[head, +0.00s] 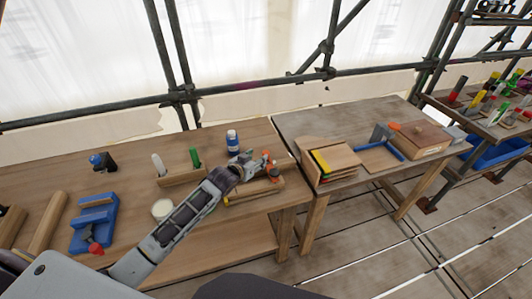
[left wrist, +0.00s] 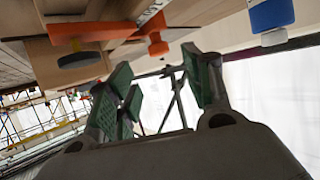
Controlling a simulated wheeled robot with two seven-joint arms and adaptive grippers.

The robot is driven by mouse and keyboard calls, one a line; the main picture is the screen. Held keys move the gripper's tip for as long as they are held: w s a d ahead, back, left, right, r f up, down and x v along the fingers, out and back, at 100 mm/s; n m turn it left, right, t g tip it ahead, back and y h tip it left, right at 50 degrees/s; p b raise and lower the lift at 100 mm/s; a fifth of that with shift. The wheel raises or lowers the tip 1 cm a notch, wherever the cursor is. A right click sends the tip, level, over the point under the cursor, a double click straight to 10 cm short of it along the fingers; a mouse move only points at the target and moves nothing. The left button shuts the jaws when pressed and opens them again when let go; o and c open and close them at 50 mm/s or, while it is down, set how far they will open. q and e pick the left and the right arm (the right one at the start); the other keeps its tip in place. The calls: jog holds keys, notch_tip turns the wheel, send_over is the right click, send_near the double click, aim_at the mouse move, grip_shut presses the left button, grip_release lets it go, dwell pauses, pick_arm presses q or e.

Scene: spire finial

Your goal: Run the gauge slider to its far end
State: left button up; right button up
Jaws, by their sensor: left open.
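The gauge appears to be the wooden rail (head: 250,193) on the workbench, with a yellow mark near its left end. An orange piece with a dark round knob (head: 274,174) is at its right end; I take it for the slider, but cannot be sure. In the left wrist view the orange piece (left wrist: 90,31) shows close up, with a dark grey round part under it and an orange knob beside it. My left gripper (head: 250,162) is open and empty, just left of the orange piece and apart from it. Its green-padded fingers (left wrist: 160,92) show in the left wrist view. My right gripper is out of view.
A blue-and-white bottle (head: 232,141) stands just behind the gripper. A wooden block with white and green handles (head: 180,177), a white round pot (head: 162,209) and a blue fixture (head: 92,225) are to the left. A second table (head: 345,125) holds books and a box.

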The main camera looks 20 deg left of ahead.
aim_at(265, 153)
pick_arm(q)
jog(key=shift+x, duration=4.75)
jog(key=shift+f, duration=0.1)
grip_shut()
